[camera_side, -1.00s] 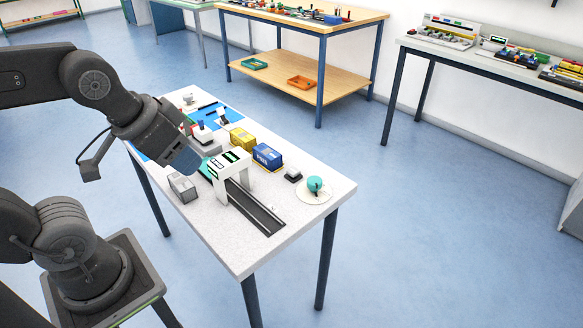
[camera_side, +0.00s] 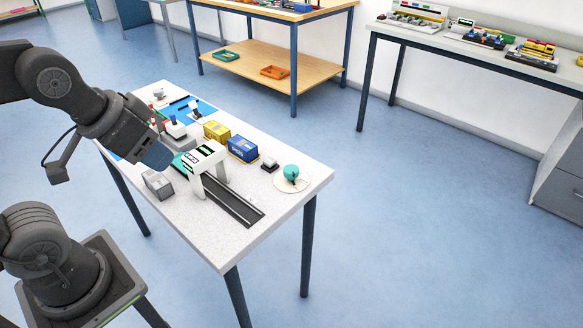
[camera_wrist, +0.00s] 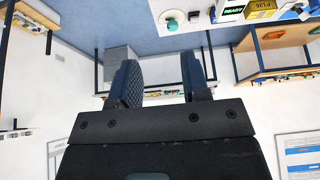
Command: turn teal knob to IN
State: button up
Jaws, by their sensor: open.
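The teal knob (camera_side: 291,173) sits on a round cream plate (camera_side: 291,184) near the right end of the white table. A small dark mark shows on the plate beside it; no IN lettering is readable. The knob also shows at the top of the wrist view (camera_wrist: 172,25), beyond the fingers. My gripper (camera_wrist: 161,78) is open, with nothing between its two dark fingers. In the side view my gripper end (camera_side: 157,157) is at the left part of the table, beside the white crane, well away from the knob.
A white gantry crane (camera_side: 205,158) straddles a dark track (camera_side: 240,208) between my gripper and the knob. A blue container (camera_side: 243,149), a yellow container (camera_side: 217,131), a grey block (camera_side: 158,184) and a small black-based switch (camera_side: 269,164) stand nearby. The table's right front corner is clear.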

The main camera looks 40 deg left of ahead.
jog(key=shift+o, duration=1.3)
jog(key=shift+w+r, duration=0.2)
jog(key=shift+w, duration=0.05)
jog(key=o, duration=0.3)
jog(key=w+r+m+g, duration=0.1)
jog(key=w+r+m, duration=0.1)
jog(key=w, duration=0.7)
jog(key=shift+w+a+r+m+g, duration=0.15)
jog(key=shift+w+a+m+g, duration=0.05)
jog(key=shift+w+m+g, duration=0.15)
jog(key=m+g, duration=0.4)
jog(key=m, duration=0.2)
send_over(290, 168)
notch_tip(290, 168, down, 17)
notch_tip(290, 168, down, 13)
jog(key=shift+s+r, duration=0.1)
